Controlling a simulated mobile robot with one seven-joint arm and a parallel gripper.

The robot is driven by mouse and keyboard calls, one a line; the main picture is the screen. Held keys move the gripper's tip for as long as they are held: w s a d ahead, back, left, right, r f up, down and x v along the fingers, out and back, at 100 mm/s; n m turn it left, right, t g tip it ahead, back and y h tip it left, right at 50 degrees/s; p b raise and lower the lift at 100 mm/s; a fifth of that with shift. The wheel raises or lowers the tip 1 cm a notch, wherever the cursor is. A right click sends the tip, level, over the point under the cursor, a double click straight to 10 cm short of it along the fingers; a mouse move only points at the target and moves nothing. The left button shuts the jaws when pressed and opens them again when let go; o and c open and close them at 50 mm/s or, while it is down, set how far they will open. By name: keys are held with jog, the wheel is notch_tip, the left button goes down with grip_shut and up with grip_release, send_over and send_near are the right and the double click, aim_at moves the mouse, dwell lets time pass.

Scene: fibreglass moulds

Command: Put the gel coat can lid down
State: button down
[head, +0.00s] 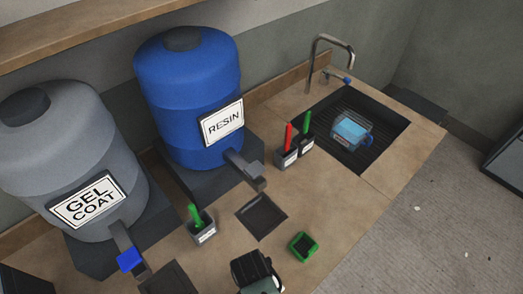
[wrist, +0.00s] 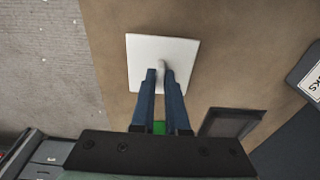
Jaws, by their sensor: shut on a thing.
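A pale, flat square lid (wrist: 140,80) with a small knob shows in the wrist view. My gripper (wrist: 161,78) is shut on the knob. The lid is over the brown counter, and I cannot tell whether it touches it. In the head view my gripper (head: 254,270) is at the bottom middle, and the lid cannot be made out there. A grey barrel labelled GEL COAT (head: 85,135) stands at the left, with a blue-handled tap (head: 130,260). I cannot make out an open can.
A blue RESIN barrel (head: 190,95) stands behind. A small green open container (head: 303,246) and a dark square tray (head: 262,216) are near my gripper. Grey cups (head: 203,228) hold coloured handles. A sink (head: 380,122) with a blue item (head: 350,131) is at the right.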

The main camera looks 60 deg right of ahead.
jog(key=shift+f, duration=0.2)
jog(key=c, duration=0.9)
grip_release()
jog(key=shift+r, duration=0.2)
jog(key=r, duration=0.4)
jog(key=a+r, duration=0.1)
jog(key=r, duration=0.7)
jog(key=shift+w+a+b, duration=0.2)
jog(key=shift+b, duration=0.1)
